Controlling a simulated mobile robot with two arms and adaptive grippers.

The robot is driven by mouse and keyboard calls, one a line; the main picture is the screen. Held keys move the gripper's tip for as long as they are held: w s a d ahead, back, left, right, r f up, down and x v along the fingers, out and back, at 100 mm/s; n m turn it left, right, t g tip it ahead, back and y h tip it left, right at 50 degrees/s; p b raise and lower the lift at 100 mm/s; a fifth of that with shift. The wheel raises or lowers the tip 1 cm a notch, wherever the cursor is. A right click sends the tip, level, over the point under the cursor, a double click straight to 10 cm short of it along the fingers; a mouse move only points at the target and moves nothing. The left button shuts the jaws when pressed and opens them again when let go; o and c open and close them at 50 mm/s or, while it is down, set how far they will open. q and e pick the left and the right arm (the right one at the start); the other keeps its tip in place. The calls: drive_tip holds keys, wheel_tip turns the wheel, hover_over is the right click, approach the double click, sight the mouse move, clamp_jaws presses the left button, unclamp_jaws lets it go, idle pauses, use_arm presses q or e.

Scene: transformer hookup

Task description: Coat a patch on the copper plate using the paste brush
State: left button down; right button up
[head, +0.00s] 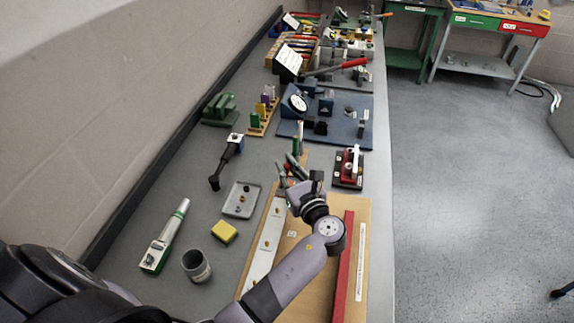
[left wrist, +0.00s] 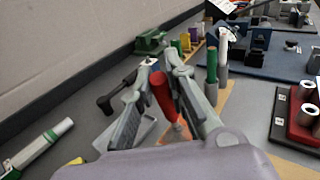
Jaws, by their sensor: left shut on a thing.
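My left gripper (head: 291,178) is over the far end of the wooden board on the bench. In the left wrist view its fingers (left wrist: 172,100) are closed around a red-handled tool (left wrist: 163,92), which looks like the paste brush. Its lower end (left wrist: 178,126) is pale and points down; I cannot tell whether it touches anything. A green-handled tool (left wrist: 212,65) and a white one (left wrist: 223,45) stand upright just right of the fingers. I cannot make out the copper plate for certain; the board carries a silver bar (head: 265,243) and a red bar (head: 343,270). My right gripper is out of view.
Left of the board (head: 310,250) are a grey tray (head: 232,209), a yellow sponge (head: 223,232), a grey cup (head: 196,266), a white-and-green tube (head: 166,236) and a black tool (head: 228,160). A red fixture (head: 349,168) stands to the right. A blue base (head: 350,130) lies beyond.

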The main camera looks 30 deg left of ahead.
use_arm(q)
drive_tip(key=shift+s+d, duration=0.1)
drive_tip(key=shift+s, duration=0.45)
drive_tip(key=shift+w+a, duration=0.2)
drive_tip(key=shift+w, duration=0.6)
wheel_tip(320, 180, up, 4)
drive_tip(key=p, duration=0.4)
drive_tip(key=shift+p, duration=0.35)
drive_tip(key=shift+f, duration=0.1)
drive_tip(key=shift+d+f+b, duration=0.4)
drive_tip(key=shift+f+b, duration=0.05)
drive_tip(key=shift+f, duration=0.3)
drive_tip(key=shift+d+f+b, duration=0.35)
drive_tip(key=shift+f+b, duration=0.1)
drive_tip(key=shift+f, duration=0.25)
drive_tip(key=shift+f+b, duration=0.3)
drive_tip(key=shift+f, duration=0.15)
